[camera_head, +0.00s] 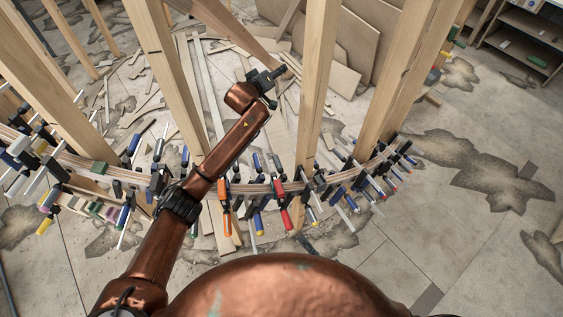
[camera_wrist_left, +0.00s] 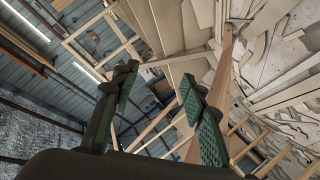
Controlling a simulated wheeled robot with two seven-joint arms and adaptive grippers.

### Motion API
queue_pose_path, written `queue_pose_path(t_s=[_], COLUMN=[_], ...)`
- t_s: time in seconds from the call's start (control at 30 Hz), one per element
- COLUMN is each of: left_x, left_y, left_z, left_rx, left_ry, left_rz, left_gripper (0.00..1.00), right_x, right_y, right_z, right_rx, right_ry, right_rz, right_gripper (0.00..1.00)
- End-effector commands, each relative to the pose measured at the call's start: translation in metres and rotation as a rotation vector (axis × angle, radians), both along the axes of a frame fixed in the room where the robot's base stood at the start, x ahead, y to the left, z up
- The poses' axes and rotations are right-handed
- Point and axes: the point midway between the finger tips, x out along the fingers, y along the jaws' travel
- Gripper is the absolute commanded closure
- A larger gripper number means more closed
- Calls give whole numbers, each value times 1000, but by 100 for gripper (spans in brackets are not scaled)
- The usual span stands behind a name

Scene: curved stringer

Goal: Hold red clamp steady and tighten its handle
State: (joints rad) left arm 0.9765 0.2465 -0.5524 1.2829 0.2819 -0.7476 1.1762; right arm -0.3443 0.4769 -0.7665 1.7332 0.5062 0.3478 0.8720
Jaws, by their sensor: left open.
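A clamp with a red handle (camera_head: 285,219) hangs on the near side of the curved laminated stringer (camera_head: 250,188), right of centre in the head view. Its jaw end is partly hidden among neighbouring clamps. My left arm reaches in from the lower left and passes over the stringer. My left gripper (camera_head: 277,87) is beyond the stringer, well away from the red clamp. In the left wrist view its two green-padded fingers (camera_wrist_left: 158,76) are spread with nothing between them. My right gripper does not show in either view.
Several clamps with blue, orange and other handles crowd the stringer. Upright wooden posts (camera_head: 316,75) stand along it. Wood offcuts (camera_head: 205,95) lie on the floor behind, and sheet panels (camera_head: 345,45) lean at the back. The floor at the right is mostly clear.

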Motion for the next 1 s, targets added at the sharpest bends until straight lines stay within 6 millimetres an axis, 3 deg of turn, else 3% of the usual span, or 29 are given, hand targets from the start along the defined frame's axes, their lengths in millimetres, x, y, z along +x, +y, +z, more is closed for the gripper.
queue_pose_path(t_s=[0.03, 0.1, 0.3, 0.53, 0.6, 0.77, 0.9, 1.0], left_x=[-1, -5, -27, -61, -76, -105, -150, -190], left_y=[10, 22, 63, 109, 112, 54, 11, -2], left_z=[-29, -66, -165, -251, -268, -244, -232, -232], left_rx=[41, 97, 248, 393, 429, 405, 409, 444], left_ry=[45, 109, 286, 462, 524, 600, 703, 796], left_rz=[11, 22, 52, 76, 73, 27, 6, 21], left_gripper=[59, 59, 59, 59, 59, 59, 59, 59], right_x=[0, 0, 0, 0, 0, 0, 0, 0], right_y=[0, 0, 0, 0, 0, 0, 0, 0], right_z=[0, 0, 0, 0, 0, 0, 0, 0], right_rx=[0, 0, 0, 0, 0, 0, 0, 0], right_ry=[0, 0, 0, 0, 0, 0, 0, 0], right_rz=[0, 0, 0, 0, 0, 0, 0, 1], right_gripper=[71, 71, 71, 71, 71, 71, 71, 71])
